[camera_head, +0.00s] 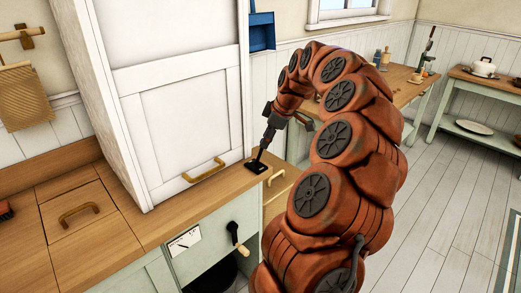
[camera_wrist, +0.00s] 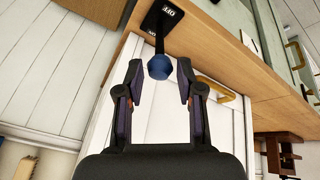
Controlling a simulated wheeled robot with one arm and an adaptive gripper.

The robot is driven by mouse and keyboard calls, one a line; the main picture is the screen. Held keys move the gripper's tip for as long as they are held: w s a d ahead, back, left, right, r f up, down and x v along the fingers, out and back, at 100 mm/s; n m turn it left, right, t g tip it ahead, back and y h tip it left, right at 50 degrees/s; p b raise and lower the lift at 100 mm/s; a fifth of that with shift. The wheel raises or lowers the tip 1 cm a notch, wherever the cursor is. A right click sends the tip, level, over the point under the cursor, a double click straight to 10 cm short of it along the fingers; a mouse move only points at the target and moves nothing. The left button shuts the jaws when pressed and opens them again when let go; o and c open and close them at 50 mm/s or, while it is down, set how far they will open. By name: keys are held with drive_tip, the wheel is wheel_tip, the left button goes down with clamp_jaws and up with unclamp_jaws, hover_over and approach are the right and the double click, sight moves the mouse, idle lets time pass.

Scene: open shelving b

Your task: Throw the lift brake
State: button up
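The lift brake is a lever on a small black plate (camera_head: 256,167) on the wooden counter, at the right of the white cabinet. In the wrist view its plate (camera_wrist: 167,18) carries an "OFF" label. The lever's blue round knob (camera_wrist: 159,68) points toward my camera. My gripper (camera_head: 268,130) is just above the lever in the head view. In the wrist view my gripper (camera_wrist: 160,75) is open, one finger on each side of the knob with gaps on both sides. A second label is partly hidden behind the lever.
The white cabinet front (camera_head: 185,105) with a brass handle (camera_head: 204,170) rises close left of the lever. A crank (camera_head: 236,237) sticks out of the drawer front below. A blue dustpan (camera_head: 262,32) hangs behind. A side table (camera_head: 400,80) stands beyond my arm. Floor at right is clear.

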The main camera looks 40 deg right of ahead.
sight(261, 150)
drive_tip(key=p+x, duration=0.1)
drive_tip(key=x, duration=0.5)
drive_tip(key=shift+w+f, duration=0.15)
drive_tip(key=shift+f, duration=0.2)
clamp_jaws()
idle(0.3)
